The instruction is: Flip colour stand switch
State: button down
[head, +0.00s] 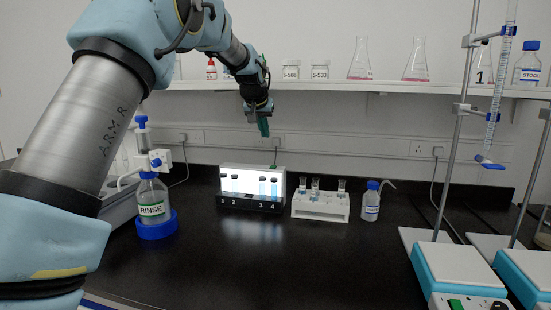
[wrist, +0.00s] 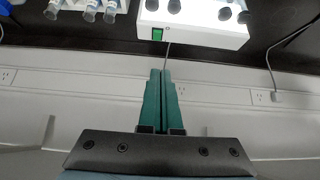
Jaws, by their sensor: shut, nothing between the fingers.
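The colour stand (head: 240,180) is a lit white box with a black numbered front, on the bench near the wall. Small dark-capped vials stand before its bright panel. In the wrist view the stand (wrist: 200,35) is at the top, with its small green switch (wrist: 157,34) on the white casing near the cable. My gripper (head: 263,130) is above the stand's right part, apart from it. In the wrist view my gripper's green fingers (wrist: 161,75) are together and empty, with their tips pointing towards the stand just below the switch. The switch's position is not clear.
A RINSE bottle (head: 152,205) stands left. A shelf (head: 330,88) with glassware runs above.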

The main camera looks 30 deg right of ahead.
jog(key=shift+s+d+r, duration=0.1)
jog(key=shift+d+r, duration=0.15)
jog(key=shift+d, duration=0.35)
jog(key=shift+f, duration=0.1)
jog(key=p, duration=0.4)
send_over(274, 166)
jog(key=f, duration=0.5)
jog(key=a+f, duration=0.1)
jog(key=f, duration=0.1)
jog(key=shift+s+f, duration=0.35)
jog(key=shift+f, duration=0.05)
jog(key=shift+s+a+f+p, duration=0.15)
jog(key=shift+f+p, duration=0.4)
jog(key=shift+f, duration=1.4)
jog(key=shift+s, duration=0.1)
